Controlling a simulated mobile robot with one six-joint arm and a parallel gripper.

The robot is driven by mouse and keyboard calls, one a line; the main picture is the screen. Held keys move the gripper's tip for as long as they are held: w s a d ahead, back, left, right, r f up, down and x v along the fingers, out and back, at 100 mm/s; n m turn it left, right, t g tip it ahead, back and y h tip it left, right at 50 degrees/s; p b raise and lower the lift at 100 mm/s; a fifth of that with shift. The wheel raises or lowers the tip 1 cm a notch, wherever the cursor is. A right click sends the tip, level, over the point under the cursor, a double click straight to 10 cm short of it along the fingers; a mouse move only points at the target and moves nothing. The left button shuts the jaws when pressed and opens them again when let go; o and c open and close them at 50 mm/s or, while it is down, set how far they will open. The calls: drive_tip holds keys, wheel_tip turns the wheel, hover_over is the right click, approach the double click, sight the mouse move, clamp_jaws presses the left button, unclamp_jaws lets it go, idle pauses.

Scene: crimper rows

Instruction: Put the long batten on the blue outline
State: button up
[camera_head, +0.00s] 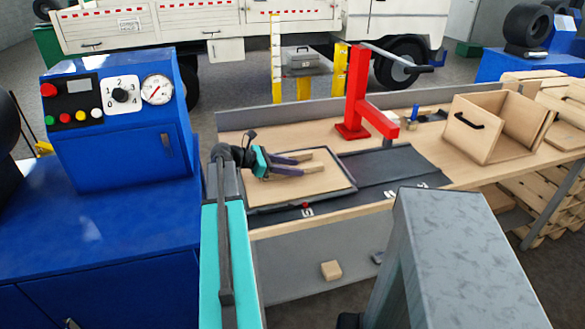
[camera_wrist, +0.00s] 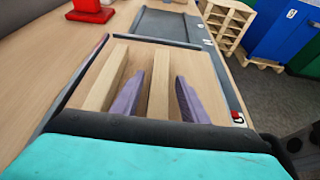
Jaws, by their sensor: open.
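My gripper (camera_head: 299,165) is open over the wood-floored, dark-rimmed tray (camera_head: 346,190) on the bench. In the wrist view, its two purple fingers (camera_wrist: 161,78) stand on either side of a pale wooden batten (camera_wrist: 160,92), with no clear grip on it. A second pale batten (camera_wrist: 105,80) lies to the left, outside the left finger and roughly parallel. In the head view, the battens' ends (camera_head: 315,168) show past the fingers. I cannot tell which batten is longer, as their near ends are hidden. I cannot make out a blue outline in either view.
A red press (camera_head: 355,100) stands behind the tray. A dark mat (camera_head: 400,168) with white marks lies right of it. An open wooden box (camera_head: 478,140) stands farther right. A blue cabinet (camera_head: 110,215) with a control panel is at left. A small wooden block (camera_head: 331,270) lies below the bench top.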

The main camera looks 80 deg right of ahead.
drive_tip(key=b+v, duration=0.1)
drive_tip(key=v, duration=0.9)
drive_tip(key=shift+w+a+r, duration=0.1)
drive_tip(key=shift+w+r, duration=0.2)
drive_tip(key=shift+w+a+r+b, duration=0.3)
drive_tip(key=shift+w, duration=0.25)
drive_tip(key=shift+r, duration=0.1)
